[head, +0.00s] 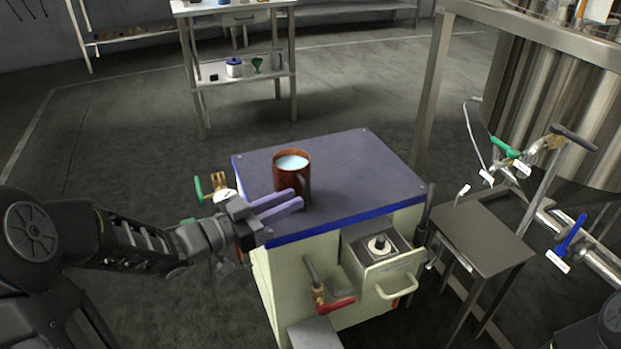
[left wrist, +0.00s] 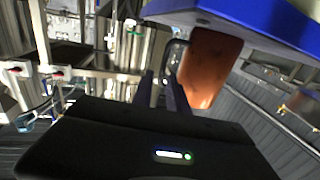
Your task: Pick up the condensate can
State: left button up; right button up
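The condensate can (head: 291,172) is a reddish-brown mug-like can with pale liquid inside. It stands upright on the dark top of the cream cabinet. It also shows in the left wrist view (left wrist: 208,70), with a dark handle at its side. My left gripper (head: 299,199) is open, its two purple fingers apart with nothing seen held between them. In the head view the fingers overlap the can's lower front, near the handle. In the left wrist view the fingertips (left wrist: 160,76) end close to the handle; I cannot tell if they touch it. My right gripper is out of view.
The cabinet top (head: 350,165) is otherwise clear. A red-handled valve (head: 335,304) and a drawer (head: 390,272) are on its front. A small metal table (head: 482,236) and a steel tank (head: 560,100) stand at right. A shelf table (head: 240,75) stands behind.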

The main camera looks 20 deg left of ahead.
pick_arm(q)
jog(key=shift+b+x, duration=0.35)
jog(key=shift+x, duration=0.6)
jog(key=shift+w+d, duration=0.15)
jog(key=shift+w, duration=0.15)
jog(key=shift+w+d+f+b, duration=0.15)
jog(key=shift+w+d+b, duration=0.1)
jog(key=shift+w+b, duration=0.1)
jog(key=b+x, duration=0.1)
jog(key=x, duration=0.2)
jog(key=shift+w+d+f+b, duration=0.1)
jog(key=shift+w+b, duration=0.15)
jog(key=shift+b, duration=0.05)
jog(key=shift+w+d, duration=0.2)
jog(key=shift+w, duration=0.1)
jog(key=shift+c, duration=0.5)
